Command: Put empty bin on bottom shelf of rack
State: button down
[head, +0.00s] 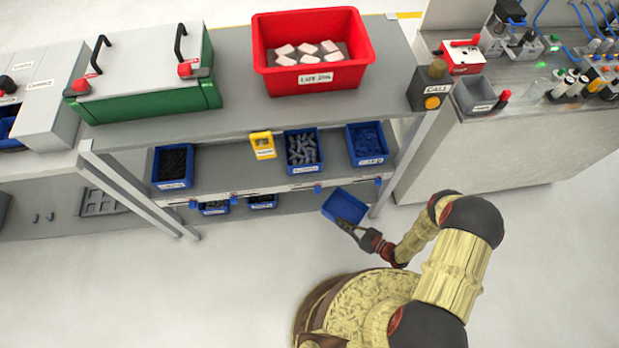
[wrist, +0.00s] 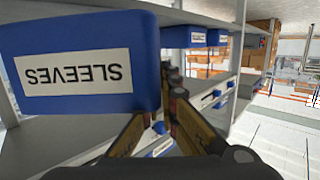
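The empty blue bin (head: 345,206) is at the right end of the rack, tilted, with its bare inside facing up in the head view. In the wrist view the blue bin (wrist: 145,90) fills the upper left, and its "SLEEVES" label reads upside down. My gripper (head: 352,229) is at the bin's near edge. In the wrist view my gripper's fingers (wrist: 155,108) are close about the bin's edge; one fingertip is partly hidden behind it. The rack's bottom shelf (head: 290,206) lies beside the bin; whether they touch is unclear.
Two blue bins (head: 214,207) (head: 262,201) sit at the left of the bottom shelf. The middle shelf (head: 225,180) holds filled blue bins and a yellow one. A rack post (head: 400,165) stands close right of the held bin. The bottom shelf is clear between.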

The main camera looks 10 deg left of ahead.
aim_at(337, 190)
jog(key=w+a+b, duration=0.1)
jog(key=w, duration=0.4)
jog(key=w+a+b, duration=0.2)
jog(key=w, duration=0.4)
jog(key=w+a+b, duration=0.2)
jog(key=w, duration=0.4)
jog(key=shift+w, duration=0.1)
notch_tip(337, 190, down, 4)
jog(key=shift+r+b, duration=0.1)
jog(key=shift+b, duration=0.95)
jog(key=shift+r, duration=0.15)
jog(key=c, duration=2.5)
grip_release()
jog(key=o, duration=0.5)
jog(key=shift+c, duration=0.2)
